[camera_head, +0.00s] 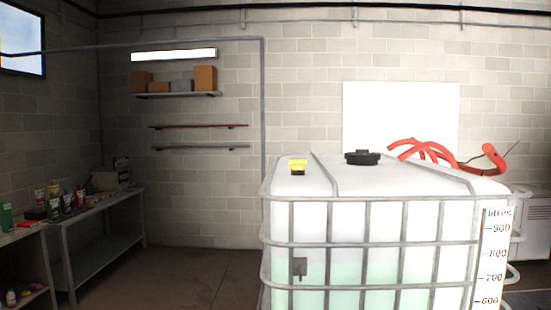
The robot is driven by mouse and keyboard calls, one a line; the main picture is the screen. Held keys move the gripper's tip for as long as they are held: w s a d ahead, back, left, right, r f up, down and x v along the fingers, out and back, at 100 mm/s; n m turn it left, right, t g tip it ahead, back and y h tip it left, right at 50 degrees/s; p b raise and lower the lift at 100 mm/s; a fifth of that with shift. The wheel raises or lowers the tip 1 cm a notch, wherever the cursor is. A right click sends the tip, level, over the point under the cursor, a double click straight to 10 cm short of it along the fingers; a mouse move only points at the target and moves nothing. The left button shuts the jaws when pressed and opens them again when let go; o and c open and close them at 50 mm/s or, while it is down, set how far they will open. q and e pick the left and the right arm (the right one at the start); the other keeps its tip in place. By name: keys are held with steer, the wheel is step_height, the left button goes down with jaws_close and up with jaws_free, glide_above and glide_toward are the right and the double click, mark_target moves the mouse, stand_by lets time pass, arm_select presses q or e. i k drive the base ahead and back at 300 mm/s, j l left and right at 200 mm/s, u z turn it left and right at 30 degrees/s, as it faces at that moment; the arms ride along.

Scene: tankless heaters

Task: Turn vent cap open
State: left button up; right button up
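A white caged liquid tank (390,215) stands at the right of the head view. A larger black round cap (362,158) with a raised grip sits near the middle of the top. No label shows which one is the vent cap, and I cannot tell whether either is turned open. Neither of my grippers is in view.
A red hose (422,149) lies across the tank's back right. Metal cage bars (366,243) surround the tank. A bench with bottles and cans (85,210) stands at the left. The floor (190,275) between bench and tank is clear.

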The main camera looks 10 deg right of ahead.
mark_target(297, 164)
steer(key=i+j+u, duration=0.15)
steer(key=j+u, duration=0.25)
steer(key=j, duration=0.15)
steer(key=i+j+u, duration=0.2)
steer(key=j+u, duration=0.25)
steer(key=i+j+u, duration=0.65)
steer(key=u, duration=0.15)
steer(key=i+j+u, duration=0.3)
steer(key=i, duration=0.2)
steer(key=i+j+u, duration=0.3)
steer(key=i, duration=0.2)
steer(key=i+l+z, duration=0.1)
steer(key=i+z, duration=0.15)
steer(key=z, duration=0.15)
steer(key=i+z, duration=0.4)
steer(key=i+j+z, duration=0.1)
steer(key=z, duration=0.3)
steer(key=i+l+z, duration=0.2)
steer(key=i+z, duration=0.25)
steer(key=i+l+z, duration=0.1)
steer(key=i+z, duration=0.2)
steer(key=z, duration=0.2)
steer(key=i+z, duration=0.8)
steer(key=i+j+z, duration=0.15)
steer(key=i+z, duration=0.2)
steer(key=i+j+z, duration=0.2)
steer(key=i+z, duration=0.15)
steer(key=i, duration=0.05)
